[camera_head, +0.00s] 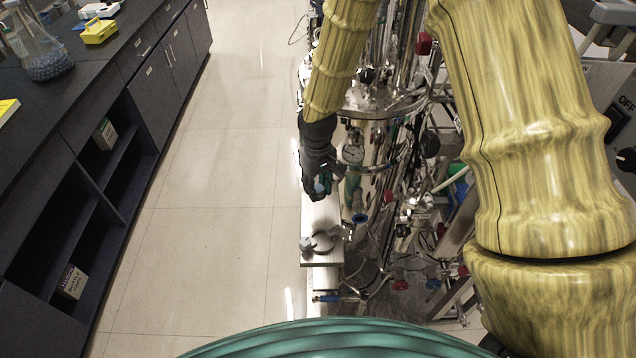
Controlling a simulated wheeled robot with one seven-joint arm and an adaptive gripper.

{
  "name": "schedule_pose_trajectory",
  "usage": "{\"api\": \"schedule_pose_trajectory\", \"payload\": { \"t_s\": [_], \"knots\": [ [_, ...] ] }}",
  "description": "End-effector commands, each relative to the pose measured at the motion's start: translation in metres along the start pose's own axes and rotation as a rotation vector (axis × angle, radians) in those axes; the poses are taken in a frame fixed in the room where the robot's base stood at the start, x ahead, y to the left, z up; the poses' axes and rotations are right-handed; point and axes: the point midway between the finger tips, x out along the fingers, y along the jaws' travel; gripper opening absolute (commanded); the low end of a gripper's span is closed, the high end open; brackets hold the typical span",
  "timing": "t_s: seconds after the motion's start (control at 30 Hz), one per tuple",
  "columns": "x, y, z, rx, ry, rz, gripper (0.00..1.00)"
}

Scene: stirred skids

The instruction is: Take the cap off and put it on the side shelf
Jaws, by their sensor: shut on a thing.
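My gripper (319,190), dark grey and black, points down beside the steel vessel (372,150). It is shut on a small pale blue-grey piece, which looks like the cap (320,187); the fingers hide most of it. The side shelf (321,212), a narrow pale board, runs along the left side of the vessel, just below my gripper. I cannot tell whether the cap touches the shelf. Grey metal fittings (320,242) sit at the shelf's near end.
A round gauge (352,154), pipes and valves crowd the vessel on the right. A dark lab bench (75,95) with glassware and a yellow box (98,31) stands at the left. The tiled floor (215,180) between is clear.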

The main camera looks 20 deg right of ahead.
Motion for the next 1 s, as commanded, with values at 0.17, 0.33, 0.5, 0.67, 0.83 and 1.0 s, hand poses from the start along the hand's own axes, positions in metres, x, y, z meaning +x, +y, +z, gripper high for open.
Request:
{"api": "schedule_pose_trajectory", "payload": {
  "t_s": [0.17,0.33,0.5,0.67,0.83,1.0],
  "knots": [
    [0.026,0.001,0.000,0.002,-0.001,-0.001,0.02],
    [0.045,0.001,0.001,0.002,-0.001,-0.001,0.02],
    [0.063,0.001,0.000,0.002,0.000,-0.001,0.02],
    [0.073,0.001,0.000,0.002,0.000,-0.001,0.02],
    [0.075,0.001,0.000,0.002,0.000,-0.001,0.02],
    [0.075,0.001,0.000,0.002,0.000,-0.001,0.02]
  ]
}}
